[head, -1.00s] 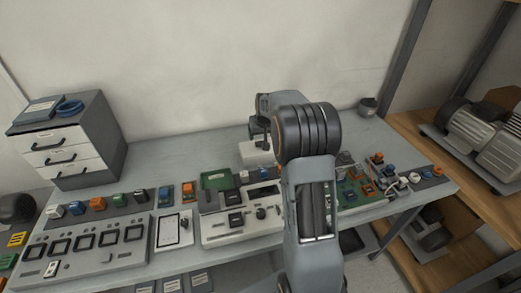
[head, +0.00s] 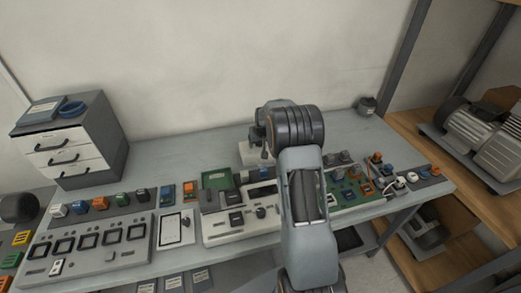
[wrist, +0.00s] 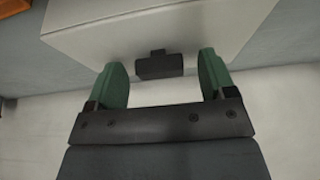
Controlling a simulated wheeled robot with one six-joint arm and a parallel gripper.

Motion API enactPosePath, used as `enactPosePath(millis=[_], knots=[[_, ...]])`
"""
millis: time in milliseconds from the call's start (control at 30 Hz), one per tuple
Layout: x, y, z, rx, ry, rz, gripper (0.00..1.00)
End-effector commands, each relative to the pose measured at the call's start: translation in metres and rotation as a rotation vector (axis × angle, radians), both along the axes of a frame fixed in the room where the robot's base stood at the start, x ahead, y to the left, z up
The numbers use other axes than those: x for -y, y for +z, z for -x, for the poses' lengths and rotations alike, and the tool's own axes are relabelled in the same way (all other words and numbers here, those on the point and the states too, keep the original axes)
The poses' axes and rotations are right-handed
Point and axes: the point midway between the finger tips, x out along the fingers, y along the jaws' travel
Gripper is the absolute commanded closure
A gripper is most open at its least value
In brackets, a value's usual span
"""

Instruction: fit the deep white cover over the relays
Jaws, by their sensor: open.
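The deep white cover (head: 247,154) stands at the back of the bench, partly hidden behind my arm. In the wrist view the white cover (wrist: 220,22) fills the top, with a small black grip (wrist: 160,65) on it. My gripper (wrist: 163,70) is open, its green fingers on either side of the black grip with a gap at each side. In the head view my gripper (head: 264,153) is low at the cover, mostly hidden by the wrist. Dark blocks (head: 236,218) sit on a pale panel (head: 215,238) in front; I cannot tell which parts are the relays.
A green circuit board (head: 345,193) with orange and blue parts lies right of my arm. A row of coloured blocks (head: 99,203) and a grey switch panel (head: 90,250) are at left. A drawer unit (head: 75,150) stands at the back left.

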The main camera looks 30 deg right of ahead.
Motion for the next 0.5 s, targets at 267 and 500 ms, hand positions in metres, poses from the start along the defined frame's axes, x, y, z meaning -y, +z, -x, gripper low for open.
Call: enactPosePath(millis=[267,500], knots=[[-0.0001,0.0001,0.0003,0.000,0.000,0.000,0.48],[-0.0001,0.0002,0.0003,-0.001,0.000,0.000,0.71]])
